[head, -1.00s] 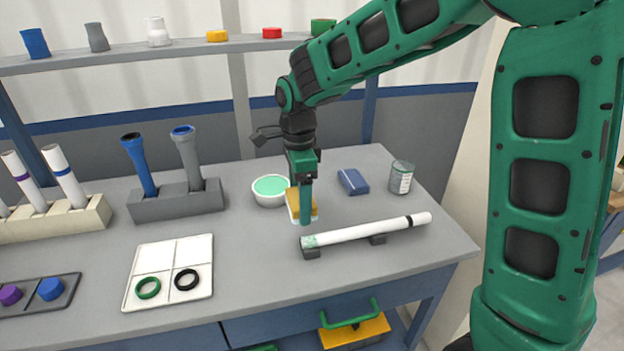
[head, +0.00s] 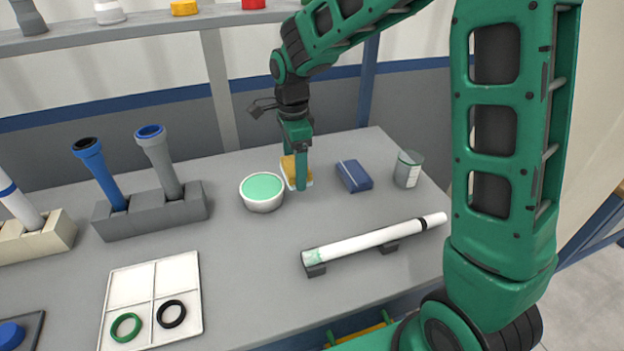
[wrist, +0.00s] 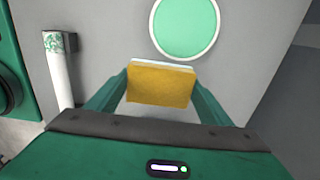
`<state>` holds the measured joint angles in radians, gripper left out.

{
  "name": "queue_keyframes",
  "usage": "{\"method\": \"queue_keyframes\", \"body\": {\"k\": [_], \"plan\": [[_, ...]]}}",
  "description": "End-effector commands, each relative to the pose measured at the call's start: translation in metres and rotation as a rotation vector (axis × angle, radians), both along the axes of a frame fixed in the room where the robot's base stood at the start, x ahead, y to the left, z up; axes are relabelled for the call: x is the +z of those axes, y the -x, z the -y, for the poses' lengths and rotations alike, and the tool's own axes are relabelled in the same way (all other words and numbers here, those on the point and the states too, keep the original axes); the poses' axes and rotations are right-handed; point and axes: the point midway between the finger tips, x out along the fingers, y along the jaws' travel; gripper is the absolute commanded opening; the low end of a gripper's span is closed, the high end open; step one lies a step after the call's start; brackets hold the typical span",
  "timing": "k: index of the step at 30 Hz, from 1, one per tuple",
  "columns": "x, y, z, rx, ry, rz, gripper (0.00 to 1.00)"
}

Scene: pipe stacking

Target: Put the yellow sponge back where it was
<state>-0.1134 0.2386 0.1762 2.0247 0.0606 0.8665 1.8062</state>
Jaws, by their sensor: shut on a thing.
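The yellow sponge (head: 288,171) with a white layer is between the fingers of my gripper (head: 296,178), between the white bowl and the blue block. In the wrist view the sponge (wrist: 160,84) shows its yellow face, with a finger against each side of it, and my gripper (wrist: 160,92) is shut on it. The sponge is at or just above the table; I cannot tell whether it touches. One finger hides part of it in the head view.
A white bowl (head: 261,203) of green stuff stands just left of the sponge. A blue block (head: 355,176) and a glass jar (head: 408,170) are to the right. A white pipe (head: 365,242) lies on supports in front. A divided tray (head: 145,271) holds two rings.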

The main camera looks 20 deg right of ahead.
Motion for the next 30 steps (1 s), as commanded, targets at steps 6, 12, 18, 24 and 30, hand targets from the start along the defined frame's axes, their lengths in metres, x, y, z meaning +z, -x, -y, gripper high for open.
{"method": "queue_keyframes", "body": {"k": [6, 12, 18, 24, 30], "plan": [[-0.027, -0.019, 0.041, -0.008, 0.001, -0.003, 0.53], [-0.040, -0.030, 0.062, -0.005, 0.000, -0.001, 0.53], [-0.049, -0.031, 0.065, -0.004, 0.000, -0.001, 0.53], [-0.076, -0.031, 0.065, -0.005, 0.000, -0.003, 0.53], [-0.081, -0.031, 0.065, -0.005, 0.000, 0.001, 0.53]]}}
